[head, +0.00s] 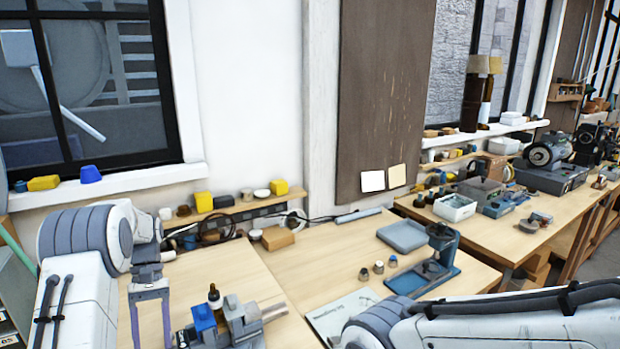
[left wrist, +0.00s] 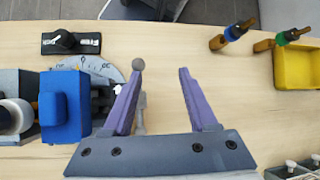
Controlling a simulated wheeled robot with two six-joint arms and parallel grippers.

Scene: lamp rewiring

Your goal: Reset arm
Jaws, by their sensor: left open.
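My left arm comes in from the left in the head view and reaches down over the near left part of the wooden bench (head: 235,265). My left gripper (head: 150,325) has purple fingers standing apart with nothing between them. In the left wrist view the gripper (left wrist: 160,80) is open above bare wood. Its left finger overlaps a small grey rod with a round knob (left wrist: 138,64). My right arm crosses the bottom right of the head view. Its gripper is out of the frame.
A yellow tray (left wrist: 298,70) is at upper right.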

